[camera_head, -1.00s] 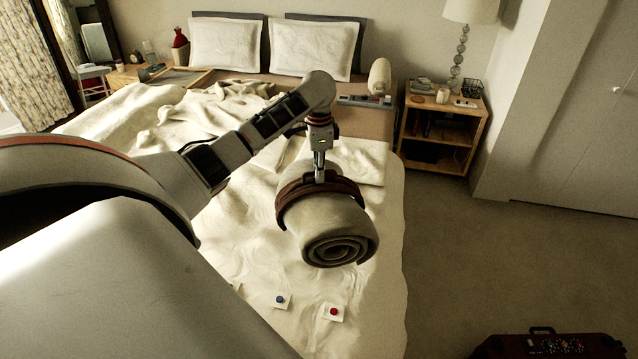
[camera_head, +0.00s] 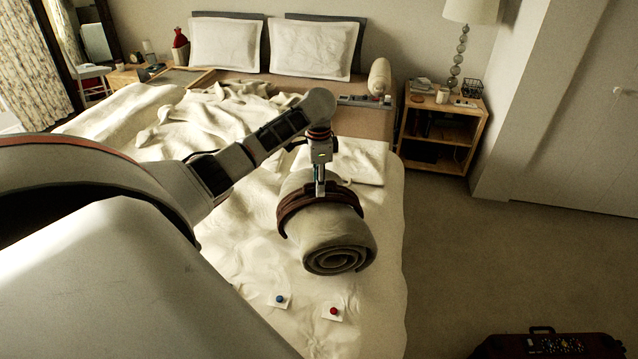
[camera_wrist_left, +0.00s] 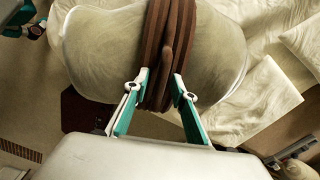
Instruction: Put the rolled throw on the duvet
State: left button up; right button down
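The rolled throw (camera_head: 338,243) is a beige roll with brown straps around it and a spiral end facing me. In the head view it is over the right part of the duvet (camera_head: 260,255); I cannot tell whether it touches the duvet. My left gripper (camera_head: 320,190) points down at the strap on top of the roll. In the left wrist view the fingers of my left gripper (camera_wrist_left: 157,100) stand on both sides of the brown straps (camera_wrist_left: 165,50), with strap bunched between them, and the roll (camera_wrist_left: 105,50) fills the top.
A blue button (camera_head: 280,299) and a red button (camera_head: 333,311) on white squares lie on the near duvet. A nightstand (camera_head: 476,125) with a lamp stands to the right of the bed. A dark suitcase (camera_head: 548,344) is on the floor at lower right. The floor between is clear.

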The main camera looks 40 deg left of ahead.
pick_arm(q)
notch_tip(320, 180, up, 12)
jog(key=t+h, duration=0.2)
send_over(359, 230)
jog(key=shift+m, duration=0.3)
jog(key=f, duration=1.3)
jog(key=shift+s+d+f, duration=0.1)
jog(key=shift+s+f, duration=0.1)
jog(key=s+d+f+n+t+h, duration=0.1)
jog(key=s+d+f+t, duration=0.15)
jog(key=d, duration=0.45)
jog(key=s+d+f+t+h, duration=0.1)
jog(key=s+d+f+t, duration=0.15)
jog(key=d, duration=0.55)
jog(key=s+f+n, duration=0.1)
jog(key=s+f, duration=0.2)
jog(key=f, duration=0.1)
jog(key=s+f+n+t, duration=0.1)
jog(key=s+f, duration=0.3)
jog(key=shift+s+d+t, duration=0.1)
jog(key=shift+s+t, duration=0.2)
jog(key=s+a+f, duration=0.1)
jog(key=s, duration=0.3)
jog(key=s+f+n+t+y, duration=0.1)
jog(key=s, duration=0.3)
jog(key=s+a+f+y, duration=0.1)
jog(key=s+f, duration=0.1)
jog(key=s, duration=0.2)
jog(key=shift+a+t, duration=0.3)
jog(key=shift+t, duration=0.1)
